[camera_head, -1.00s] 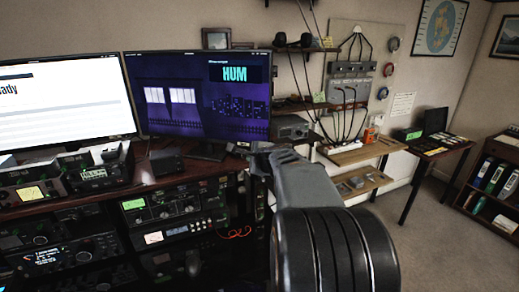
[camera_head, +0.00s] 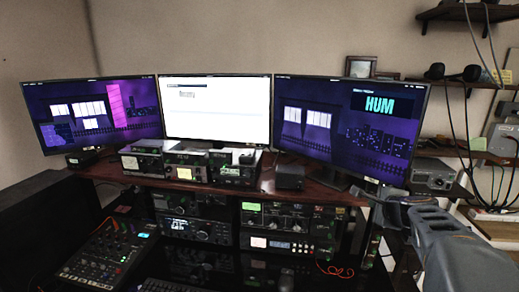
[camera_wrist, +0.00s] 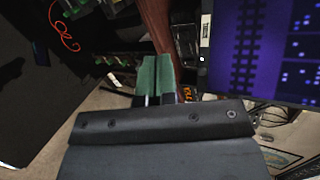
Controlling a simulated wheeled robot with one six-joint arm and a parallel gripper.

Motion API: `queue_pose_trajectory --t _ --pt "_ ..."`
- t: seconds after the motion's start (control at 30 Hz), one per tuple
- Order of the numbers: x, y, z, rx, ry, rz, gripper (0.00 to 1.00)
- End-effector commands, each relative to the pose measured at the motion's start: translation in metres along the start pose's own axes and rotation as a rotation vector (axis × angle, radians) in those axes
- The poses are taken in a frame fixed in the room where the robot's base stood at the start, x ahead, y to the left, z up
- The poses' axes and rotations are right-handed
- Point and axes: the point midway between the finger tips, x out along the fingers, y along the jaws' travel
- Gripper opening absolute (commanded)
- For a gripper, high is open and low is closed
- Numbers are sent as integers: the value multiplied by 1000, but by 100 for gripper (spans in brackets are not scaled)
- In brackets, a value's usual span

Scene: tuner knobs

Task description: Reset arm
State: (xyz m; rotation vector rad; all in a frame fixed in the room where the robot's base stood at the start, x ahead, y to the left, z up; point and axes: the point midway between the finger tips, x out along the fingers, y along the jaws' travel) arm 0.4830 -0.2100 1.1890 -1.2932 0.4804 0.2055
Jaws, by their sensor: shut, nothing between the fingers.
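My gripper (camera_wrist: 155,65) shows in the wrist view as two greenish fingers side by side, shut with nothing between them. In the head view my arm comes in from the lower right, and the gripper (camera_head: 380,197) is at its far end, near the right end of the desk. The radio units with tuner knobs (camera_head: 195,230) stand under the desk shelf, left of the gripper and apart from it.
Three monitors stand on the dark red desk shelf (camera_head: 325,195); the right monitor (camera_head: 345,130) is close to my gripper. A mixer (camera_head: 108,250) is at lower left. A red cable (camera_head: 333,271) hangs below the shelf. Wall shelves with cables are at right.

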Motion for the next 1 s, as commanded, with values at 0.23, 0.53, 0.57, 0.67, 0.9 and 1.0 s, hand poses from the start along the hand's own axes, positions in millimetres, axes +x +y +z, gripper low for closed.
queue_pose_trajectory --t 0.23,0.53,0.57,0.67,0.9,1.0 --pt "-31 113 54 -695 -248 384 0" --pt "-115 218 104 -1593 -569 699 0" --pt "-120 221 107 -1647 -578 701 0" --pt "-130 226 120 -1749 -597 666 0" --pt "-136 224 139 -1804 -624 605 0" --pt "-135 224 140 -1804 -624 604 0"
